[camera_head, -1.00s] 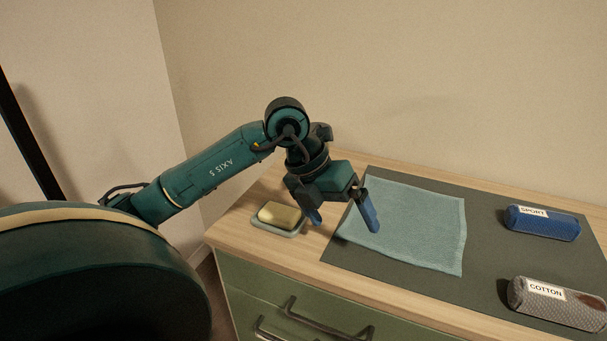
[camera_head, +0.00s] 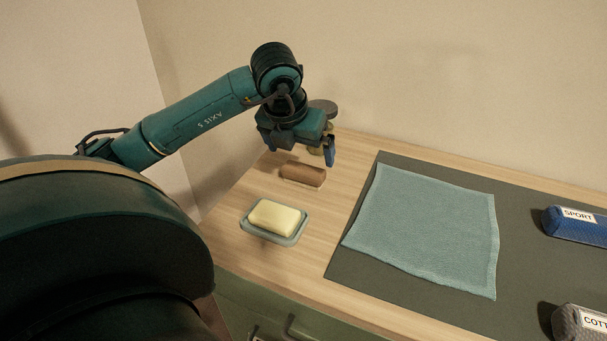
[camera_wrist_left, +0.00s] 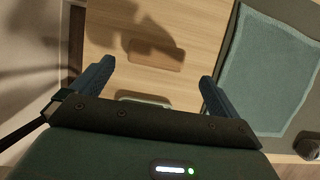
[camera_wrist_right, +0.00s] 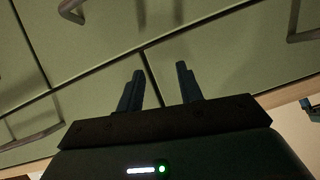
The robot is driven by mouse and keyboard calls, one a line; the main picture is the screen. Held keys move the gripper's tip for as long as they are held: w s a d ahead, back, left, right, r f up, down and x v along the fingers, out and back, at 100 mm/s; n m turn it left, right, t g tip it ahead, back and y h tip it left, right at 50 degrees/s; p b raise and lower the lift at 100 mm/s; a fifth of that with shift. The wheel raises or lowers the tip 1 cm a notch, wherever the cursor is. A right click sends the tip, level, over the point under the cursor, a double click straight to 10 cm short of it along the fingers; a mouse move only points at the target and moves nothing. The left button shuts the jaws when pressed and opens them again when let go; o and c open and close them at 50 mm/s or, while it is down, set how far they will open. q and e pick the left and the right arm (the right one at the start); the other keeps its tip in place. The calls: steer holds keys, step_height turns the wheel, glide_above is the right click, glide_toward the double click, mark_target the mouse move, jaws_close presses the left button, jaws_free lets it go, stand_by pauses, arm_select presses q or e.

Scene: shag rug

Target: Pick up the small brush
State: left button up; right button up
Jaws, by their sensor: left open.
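A brown, rounded block that looks like the small brush (camera_head: 303,174) lies on the light wood top, behind the soap dish. It also shows as a brown bar in the left wrist view (camera_wrist_left: 155,54). Its bristles cannot be made out. My left gripper (camera_head: 300,152) is above and just behind it in the head view, open and empty. In the left wrist view the brush lies beyond and between the parted blue fingers, apart from them. My right gripper (camera_wrist_right: 160,70) shows only in its wrist view, fingers parted and empty, in front of green drawer fronts.
A dish (camera_head: 246,226) with a yellow soap bar (camera_head: 275,217) stands in front of the brush. A blue cloth (camera_head: 420,230) lies on a dark mat (camera_head: 345,268); SPORT (camera_head: 580,222) and COTTON (camera_head: 585,322) rolls are at right.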

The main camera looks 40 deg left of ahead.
mark_target(304, 168)
arm_select(q)
steer(key=x, duration=0.7)
steer(key=shift+a+f, duration=0.2)
steer(key=shift+f, duration=0.25)
steer(key=c, duration=0.8)
steer(key=shift+r, duration=0.1)
step_height(304, 168, up, 10)
steer(key=shift+f+p, duration=0.1)
steer(key=shift+p, duration=0.3)
